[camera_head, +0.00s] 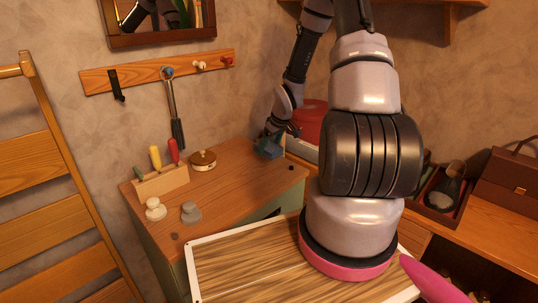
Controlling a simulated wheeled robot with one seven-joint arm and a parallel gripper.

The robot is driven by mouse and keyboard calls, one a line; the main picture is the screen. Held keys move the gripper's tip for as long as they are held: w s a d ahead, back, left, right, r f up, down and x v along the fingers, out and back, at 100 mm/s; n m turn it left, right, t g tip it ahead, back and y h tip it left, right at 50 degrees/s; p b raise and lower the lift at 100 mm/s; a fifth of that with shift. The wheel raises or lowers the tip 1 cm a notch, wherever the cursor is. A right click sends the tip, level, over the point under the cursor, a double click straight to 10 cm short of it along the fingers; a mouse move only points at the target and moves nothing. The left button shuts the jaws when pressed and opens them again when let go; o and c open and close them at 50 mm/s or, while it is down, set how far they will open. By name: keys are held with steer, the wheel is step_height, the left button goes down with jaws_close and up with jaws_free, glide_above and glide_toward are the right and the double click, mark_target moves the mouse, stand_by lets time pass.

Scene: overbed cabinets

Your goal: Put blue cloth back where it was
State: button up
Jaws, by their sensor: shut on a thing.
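A small blue cloth (269,152) is at the back right of the wooden cabinet top (245,180). My gripper (274,136) reaches down to it from above and is shut on it. The cloth is small in the view and partly covered by the fingers. I cannot tell whether it touches the cabinet top or hangs just above it.
A tool block (160,183), two knobbed pieces (190,212) and a round brass-coloured tin (203,160) stand on the cabinet's left. A hook rail (158,72) with a hanging brush (174,110) is above. A red container (311,122) is behind my arm. The cabinet's front middle is clear.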

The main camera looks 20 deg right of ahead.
steer(key=shift+f, duration=1.65)
steer(key=shift+f, duration=0.15)
steer(key=o, duration=1.1)
steer(key=s+r+m+h, duration=0.1)
steer(key=s+r, duration=0.3)
steer(key=r, duration=0.6)
steer(key=s+a+r+m+h, duration=0.15)
steer(key=s+r, duration=0.25)
steer(key=r, duration=0.6)
steer(key=s+r+m, duration=0.2)
steer(key=s+r, duration=0.2)
steer(key=r, duration=0.6)
steer(key=s+a+r+m+t+y, duration=0.1)
steer(key=s+a+r, duration=0.1)
steer(key=s+r, duration=0.2)
steer(key=s+a+r+m+t+y, duration=0.1)
steer(key=s+a+r, duration=0.2)
steer(key=s+r, duration=0.2)
steer(key=s+a+r+m+y, duration=0.1)
steer(key=s+a+r+m, duration=0.1)
steer(key=s, duration=0.4)
steer(key=shift+s+a+r+t, duration=0.1)
steer(key=shift+a+r+t, duration=0.15)
steer(key=shift+r, duration=0.4)
steer(key=shift+s+a+r+t, duration=0.15)
steer(key=shift+a+r, duration=0.2)
steer(key=shift+r, duration=0.25)
